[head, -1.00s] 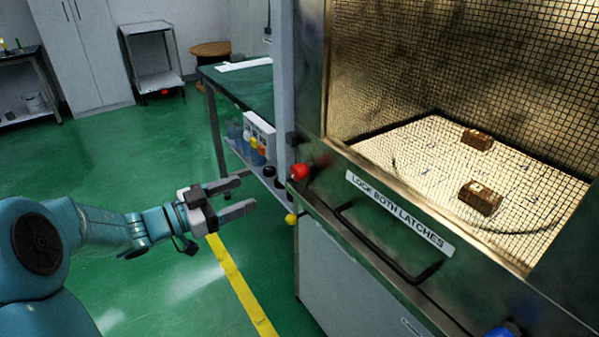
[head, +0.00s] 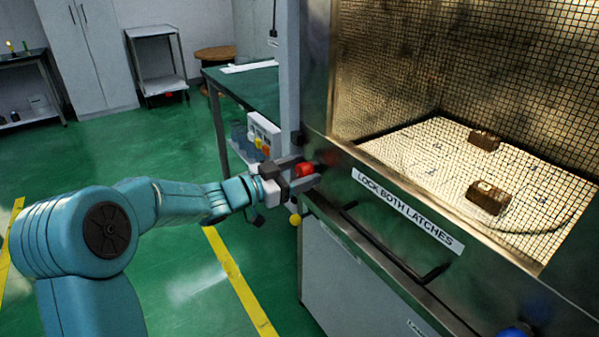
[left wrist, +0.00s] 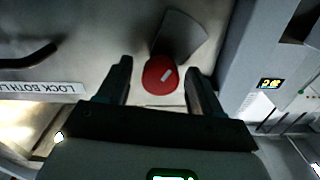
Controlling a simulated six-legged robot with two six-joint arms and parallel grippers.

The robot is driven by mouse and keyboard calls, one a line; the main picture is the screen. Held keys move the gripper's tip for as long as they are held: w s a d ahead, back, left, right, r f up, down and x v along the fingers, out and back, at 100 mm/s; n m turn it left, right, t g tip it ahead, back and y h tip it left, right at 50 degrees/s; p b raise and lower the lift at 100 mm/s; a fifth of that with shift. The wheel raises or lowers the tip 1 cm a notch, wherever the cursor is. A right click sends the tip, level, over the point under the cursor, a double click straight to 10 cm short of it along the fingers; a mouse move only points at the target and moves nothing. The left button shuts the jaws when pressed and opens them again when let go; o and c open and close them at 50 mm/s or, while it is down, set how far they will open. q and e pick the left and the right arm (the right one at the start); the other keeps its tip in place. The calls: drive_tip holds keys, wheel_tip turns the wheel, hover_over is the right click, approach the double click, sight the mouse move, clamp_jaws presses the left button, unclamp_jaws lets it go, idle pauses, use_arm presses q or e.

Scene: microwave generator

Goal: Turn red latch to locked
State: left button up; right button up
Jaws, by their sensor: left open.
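The red latch (head: 305,170) is a round knob on the left front edge of the metal cabinet. In the left wrist view the red latch (left wrist: 160,75) shows a short white mark on its face and a grey plate behind it. My left gripper (head: 301,172) is open, with its fingers on either side of the red latch. In the left wrist view the left gripper (left wrist: 162,78) has the knob between its fingertips, with gaps visible on both sides. My right gripper is not in view.
A label reading "LOCK BOTH LATCHES" (head: 407,210) and a black handle (head: 385,255) are on the cabinet front. A green table (head: 245,90) stands behind.

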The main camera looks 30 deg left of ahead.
use_arm(q)
drive_tip(key=shift+c, duration=0.4)
drive_tip(key=c, duration=1)
drive_tip(key=shift+o, duration=0.2)
